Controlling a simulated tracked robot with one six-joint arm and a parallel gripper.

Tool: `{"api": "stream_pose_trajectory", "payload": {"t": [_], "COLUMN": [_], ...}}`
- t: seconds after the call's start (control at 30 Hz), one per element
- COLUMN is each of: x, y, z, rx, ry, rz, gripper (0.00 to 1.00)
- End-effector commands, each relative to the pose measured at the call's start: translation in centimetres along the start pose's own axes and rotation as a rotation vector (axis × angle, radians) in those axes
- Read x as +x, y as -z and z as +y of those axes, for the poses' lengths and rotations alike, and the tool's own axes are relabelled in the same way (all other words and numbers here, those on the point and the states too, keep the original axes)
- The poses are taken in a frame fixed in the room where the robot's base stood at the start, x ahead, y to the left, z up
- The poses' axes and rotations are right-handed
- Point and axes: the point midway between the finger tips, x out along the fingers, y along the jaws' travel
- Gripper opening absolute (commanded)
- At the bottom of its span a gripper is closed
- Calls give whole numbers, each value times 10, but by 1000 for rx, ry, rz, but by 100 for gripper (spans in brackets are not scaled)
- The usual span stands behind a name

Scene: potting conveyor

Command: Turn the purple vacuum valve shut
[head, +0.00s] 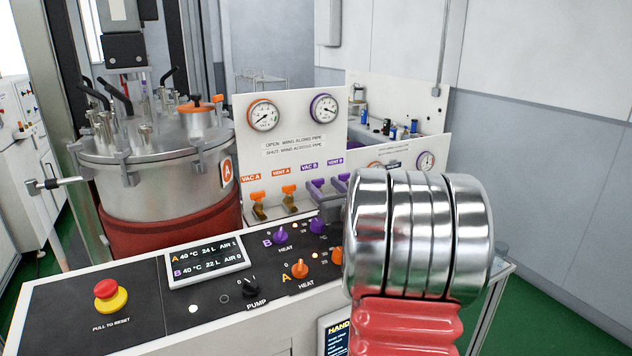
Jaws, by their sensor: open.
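The purple VAC B valve (317,183) sits low on the white gauge panel, under its purple label, to the right of two orange valves. A second purple valve, VENT B (341,182), stands just right of it, partly hidden by my arm. Both purple handles are small here, and I cannot tell surely whether they lie along or across their pipes. My arm's chrome and red links fill the right foreground.
Orange VAC A (257,197) and VENT A (289,190) valves are close by on the left. In front is a console with knobs, a display (207,262) and a red stop button (108,290). A steel vessel (160,180) stands at the left.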

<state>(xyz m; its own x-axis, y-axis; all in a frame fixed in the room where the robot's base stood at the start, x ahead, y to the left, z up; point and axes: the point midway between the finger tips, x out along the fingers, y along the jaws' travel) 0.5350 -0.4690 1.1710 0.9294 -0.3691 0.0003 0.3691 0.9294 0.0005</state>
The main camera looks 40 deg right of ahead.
Motion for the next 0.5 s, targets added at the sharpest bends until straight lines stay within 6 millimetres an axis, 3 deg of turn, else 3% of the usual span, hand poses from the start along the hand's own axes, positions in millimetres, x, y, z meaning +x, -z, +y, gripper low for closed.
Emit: {"api": "stream_pose_trajectory", "payload": {"t": [0.23,0.5], "x": [36,52], "y": [1,0], "z": [0,0], "rx": [-1,0], "ry": [-1,0], "rz": [1,0], "gripper": [51,51]}}
